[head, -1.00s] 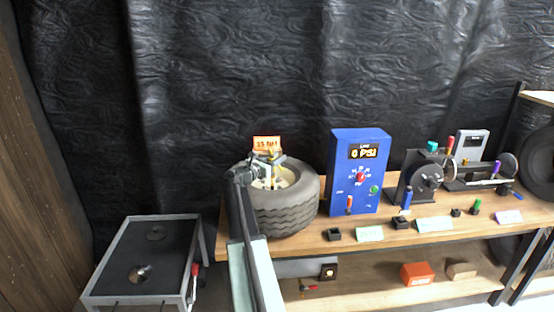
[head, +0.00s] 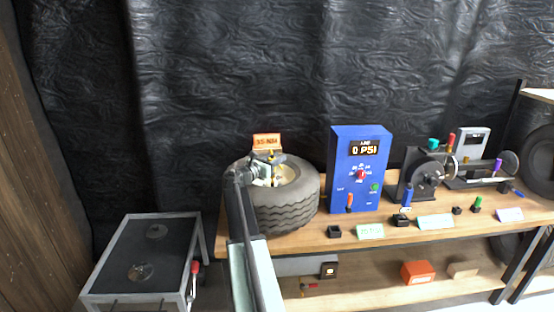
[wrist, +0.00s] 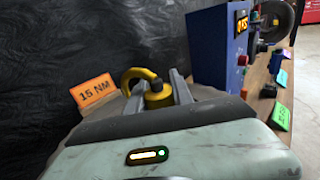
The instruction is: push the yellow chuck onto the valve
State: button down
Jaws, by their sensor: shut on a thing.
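The yellow chuck (wrist: 158,94) sits between the fingers of my gripper (wrist: 165,90) in the wrist view, with a curved yellow hose rising from it to the left. My gripper (head: 266,172) is shut on the chuck over the hub of the tyre (head: 285,207), which lies flat on the bench. The valve is hidden behind the chuck and fingers, so I cannot tell whether the chuck touches it.
An orange sign (head: 266,141) stands behind the tyre. The blue inflator box (head: 358,165), reading 0 PSI, stands close to the tyre's right. A grey-framed cart (head: 150,262) is at the left. Several small tools and labels lie along the wooden bench (head: 300,243).

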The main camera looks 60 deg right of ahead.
jog(key=shift+f+b, duration=0.95)
jog(key=shift+f, duration=0.05)
jog(key=c, duration=1)
grip_release()
jog(key=shift+c, duration=0.2)
jog(key=shift+a, duration=0.15)
jog(key=a, duration=0.7)
jog(key=shift+w+a, duration=0.25)
jog(key=shift+w, duration=0.1)
